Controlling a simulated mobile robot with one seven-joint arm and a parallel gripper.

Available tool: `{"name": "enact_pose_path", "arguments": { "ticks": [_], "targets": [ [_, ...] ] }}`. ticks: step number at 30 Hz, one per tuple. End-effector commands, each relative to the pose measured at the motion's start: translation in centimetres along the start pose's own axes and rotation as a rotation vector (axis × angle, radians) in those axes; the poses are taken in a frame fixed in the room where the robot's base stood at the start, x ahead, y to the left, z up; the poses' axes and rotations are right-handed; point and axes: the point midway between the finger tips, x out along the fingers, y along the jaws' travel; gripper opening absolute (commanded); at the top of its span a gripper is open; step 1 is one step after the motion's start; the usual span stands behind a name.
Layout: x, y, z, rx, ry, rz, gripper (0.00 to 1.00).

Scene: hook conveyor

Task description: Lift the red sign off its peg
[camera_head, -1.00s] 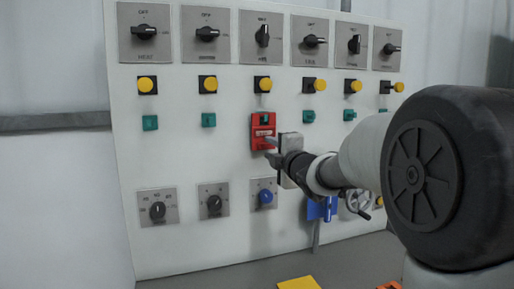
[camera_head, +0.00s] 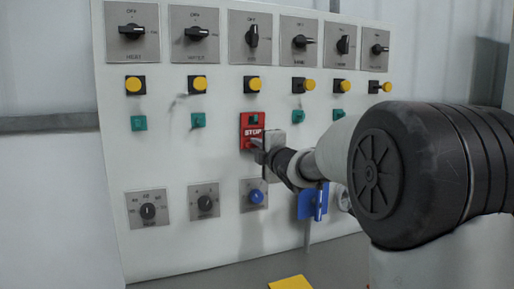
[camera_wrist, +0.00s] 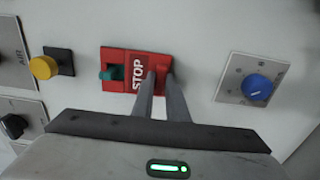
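The red sign (camera_head: 250,122) with white STOP lettering hangs against the pale panel. It also shows in the wrist view (camera_wrist: 117,57). A green knob, apparently its peg (camera_wrist: 111,73), pokes through the upper end of the sign. My gripper (camera_head: 258,146) is at the sign's lower end, below the lettering. In the wrist view my gripper's two grey fingers (camera_wrist: 161,79) reach the sign with a narrow gap between them, and red shows in the gap. The frames do not show clearly whether they pinch a part of it.
Black rotary switches (camera_head: 251,35), yellow buttons (camera_head: 252,84) and green switches (camera_head: 198,120) line the panel around the sign. A blue knob (camera_head: 256,196) sits below, and a blue piece (camera_head: 308,204) at lower right. A yellow object (camera_head: 291,283) lies on the grey surface in front.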

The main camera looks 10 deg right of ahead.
Motion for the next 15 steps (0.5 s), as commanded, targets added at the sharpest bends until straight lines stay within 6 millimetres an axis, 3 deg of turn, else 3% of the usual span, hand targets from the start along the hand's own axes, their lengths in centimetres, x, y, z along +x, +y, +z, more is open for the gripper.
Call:
{"name": "enact_pose_path", "arguments": {
  "ticks": [15],
  "targets": [
    [0.02, 0.02, -0.03, 0.0, 0.0, -0.001, 0.0]
  ]
}}
